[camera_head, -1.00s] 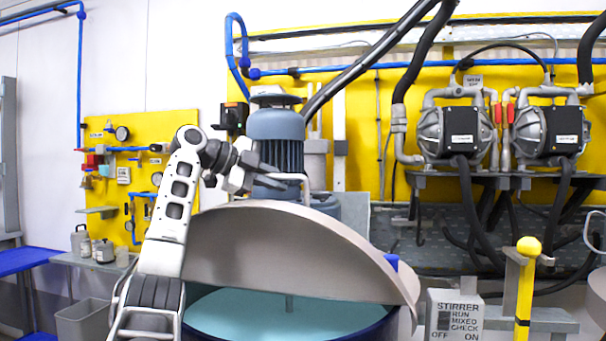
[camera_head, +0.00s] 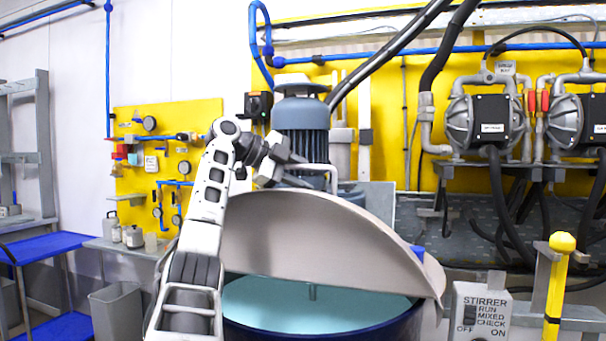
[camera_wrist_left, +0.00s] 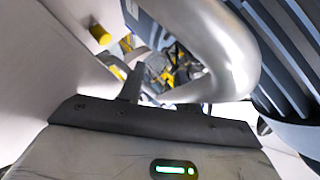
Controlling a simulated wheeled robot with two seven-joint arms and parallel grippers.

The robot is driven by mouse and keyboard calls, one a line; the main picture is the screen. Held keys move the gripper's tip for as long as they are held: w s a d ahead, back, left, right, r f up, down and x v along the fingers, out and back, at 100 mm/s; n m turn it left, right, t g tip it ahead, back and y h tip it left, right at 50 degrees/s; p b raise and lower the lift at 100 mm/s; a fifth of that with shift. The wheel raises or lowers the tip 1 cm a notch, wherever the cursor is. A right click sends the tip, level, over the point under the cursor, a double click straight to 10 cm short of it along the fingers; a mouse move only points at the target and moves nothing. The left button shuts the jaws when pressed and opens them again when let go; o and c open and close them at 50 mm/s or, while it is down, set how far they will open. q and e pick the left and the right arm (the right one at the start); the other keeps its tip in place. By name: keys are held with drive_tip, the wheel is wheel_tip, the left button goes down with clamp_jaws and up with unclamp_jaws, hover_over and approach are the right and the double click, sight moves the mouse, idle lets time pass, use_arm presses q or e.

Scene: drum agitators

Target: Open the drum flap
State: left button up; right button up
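The drum flap (camera_head: 330,235) is a large grey metal lid, tilted up, with a gap along its near side. Pale teal liquid (camera_head: 305,312) shows through the gap inside the dark blue drum (camera_head: 330,336). A bent metal handle (camera_head: 322,172) rises behind the flap's upper edge; it fills the upper middle of the left wrist view (camera_wrist_left: 235,50). My left gripper (camera_head: 288,174) is at this handle, above the flap. In the left wrist view one dark finger stands beside the handle; the other is not clear, so I cannot tell its grip. My right gripper is out of view.
A blue-grey motor (camera_head: 302,125) stands just behind the handle. A stirrer control box (camera_head: 480,312) and a yellow-topped post (camera_head: 560,285) stand at the right of the drum. A grey bin (camera_head: 120,312) and blue shelving (camera_head: 50,250) are at left.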

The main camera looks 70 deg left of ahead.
use_arm(q)
drive_tip(key=shift+s+r, duration=0.15)
drive_tip(key=shift+r, duration=0.1)
drive_tip(key=shift+s+r, duration=0.1)
drive_tip(key=shift+s, duration=0.15)
drive_tip(key=v, duration=1.5)
